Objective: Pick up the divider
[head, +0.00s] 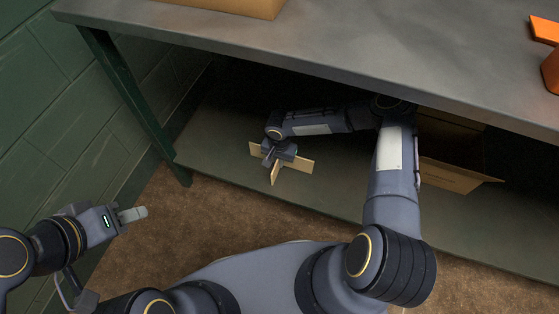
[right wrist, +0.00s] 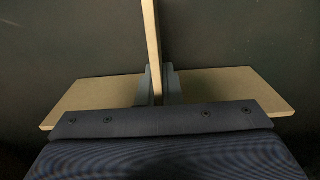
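The divider (head: 293,163) is a light tan, cross-shaped piece of crossing panels at the lower shelf, under the table. Whether it rests on the shelf or hangs just above it is hard to tell. My right gripper (head: 274,158) comes down over its middle. In the right wrist view the divider (right wrist: 230,87) spreads to both sides. There the grey fingers of my right gripper (right wrist: 157,88) stand close on either side of one upright panel, with no clear gap. My left gripper (head: 132,214) is empty, off to the left and away from the divider; its fingers overlap in view.
An open cardboard box (head: 455,175) stands on the lower shelf (head: 225,180) to the right. The metal tabletop (head: 330,45) lies above my right arm. A table leg (head: 135,105) and a green wall (head: 50,90) are at the left. An orange object (head: 548,55) is on the tabletop.

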